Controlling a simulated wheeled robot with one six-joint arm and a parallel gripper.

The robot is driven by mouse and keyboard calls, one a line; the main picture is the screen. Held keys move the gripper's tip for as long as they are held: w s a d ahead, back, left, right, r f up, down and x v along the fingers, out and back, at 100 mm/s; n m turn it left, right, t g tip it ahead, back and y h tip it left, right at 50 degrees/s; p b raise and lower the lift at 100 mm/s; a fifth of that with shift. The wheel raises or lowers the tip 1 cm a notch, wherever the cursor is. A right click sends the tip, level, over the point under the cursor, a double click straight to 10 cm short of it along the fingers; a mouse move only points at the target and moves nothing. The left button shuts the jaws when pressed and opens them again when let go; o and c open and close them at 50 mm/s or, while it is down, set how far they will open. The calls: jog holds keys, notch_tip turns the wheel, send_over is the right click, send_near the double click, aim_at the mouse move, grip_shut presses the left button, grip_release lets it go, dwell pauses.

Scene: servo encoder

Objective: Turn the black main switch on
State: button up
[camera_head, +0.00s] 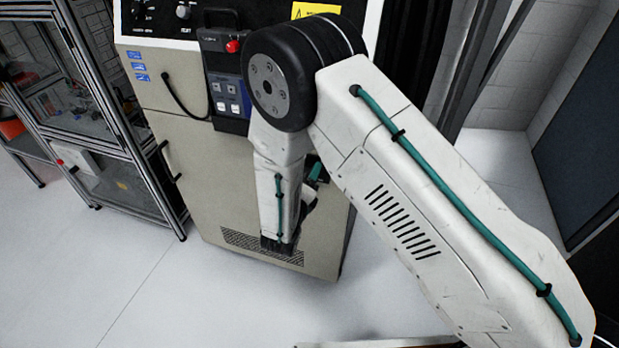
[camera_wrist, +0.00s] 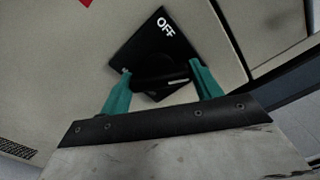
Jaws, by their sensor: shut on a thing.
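The black main switch (camera_wrist: 160,82) shows in the wrist view as a dark handle on a black square plate (camera_wrist: 170,42). White lettering "OFF" stands near the top corner of the plate. My gripper (camera_wrist: 160,78) has its two green fingers at either side of the handle, shut on it. In the head view my arm hides the switch, and only a bit of the green gripper (camera_head: 316,172) shows beside my forearm, in front of the beige cabinet (camera_head: 215,185).
A control pendant with a red button (camera_head: 232,47) hangs on the cabinet's front. A framed cage (camera_head: 85,110) stands at the left. The white floor (camera_head: 110,270) is clear in front. A blue-grey door panel (camera_head: 585,130) is at the right.

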jog(key=shift+f+m, duration=0.1)
jog(key=shift+m, duration=1.4)
jog(key=shift+s, duration=0.1)
jog(key=o, duration=1)
jog(key=v, duration=0.7)
jog(key=shift+s+a, duration=0.1)
jog(key=shift+s, duration=0.25)
jog(key=shift+m, duration=0.4)
